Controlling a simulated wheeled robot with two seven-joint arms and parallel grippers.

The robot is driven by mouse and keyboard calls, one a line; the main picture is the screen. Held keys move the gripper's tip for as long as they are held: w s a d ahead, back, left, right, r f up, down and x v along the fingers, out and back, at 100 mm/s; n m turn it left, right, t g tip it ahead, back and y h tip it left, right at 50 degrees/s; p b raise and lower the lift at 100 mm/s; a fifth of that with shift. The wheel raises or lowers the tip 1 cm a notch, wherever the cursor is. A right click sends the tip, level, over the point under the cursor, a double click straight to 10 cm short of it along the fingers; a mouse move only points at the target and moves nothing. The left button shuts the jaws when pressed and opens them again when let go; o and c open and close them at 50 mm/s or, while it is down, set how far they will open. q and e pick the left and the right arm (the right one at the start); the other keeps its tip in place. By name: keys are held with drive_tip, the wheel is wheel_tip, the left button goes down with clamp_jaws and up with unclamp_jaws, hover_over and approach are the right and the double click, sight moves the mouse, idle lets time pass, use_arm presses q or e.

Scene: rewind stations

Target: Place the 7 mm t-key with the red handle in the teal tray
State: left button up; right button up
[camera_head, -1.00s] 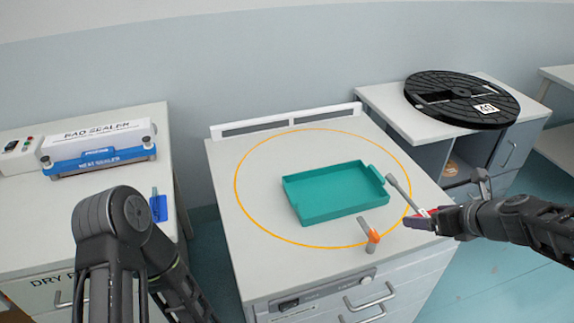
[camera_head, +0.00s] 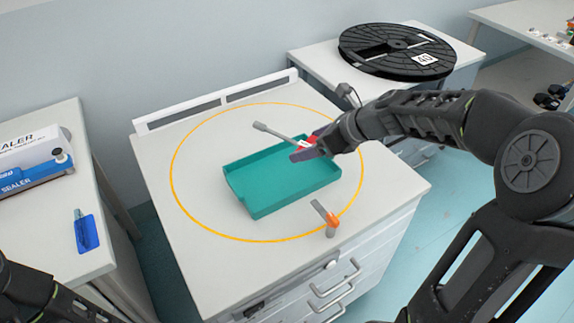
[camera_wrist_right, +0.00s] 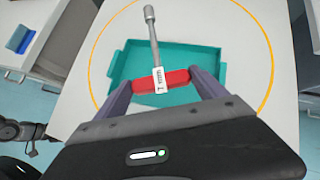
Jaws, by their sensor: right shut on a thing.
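The t-key with the red handle (camera_wrist_right: 161,80) is held across the fingers of my right gripper (camera_wrist_right: 163,84). Its metal shaft (camera_head: 277,133) points away from the gripper, and a white tag sits at the handle. The teal tray (camera_head: 259,207) lies on the white cabinet top; in the head view the right gripper (camera_head: 307,147) and key are over its far right part. In the right wrist view the tray (camera_wrist_right: 196,52) shows behind and below the key. My left gripper is out of view; only part of the left arm shows at the lower left.
An orange-handled tool (camera_head: 327,218) lies near the tray's front right corner. An orange ring (camera_head: 180,205) on the worktop surrounds the tray. A black reel (camera_head: 397,52) rests on the table behind right. A blue object (camera_head: 86,235) lies on the left bench.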

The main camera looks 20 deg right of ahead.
drive_tip(key=shift+f+b, duration=0.6)
drive_tip(key=shift+f, duration=1.65)
drive_tip(key=shift+f+b, duration=0.85)
drive_tip(key=shift+f, duration=1.65)
drive_tip(key=shift+f, duration=0.1)
drive_tip(key=shift+f+b, duration=0.35)
drive_tip(key=shift+f, duration=0.05)
drive_tip(key=o, duration=1.5)
drive_tip(key=shift+c, duration=0.2)
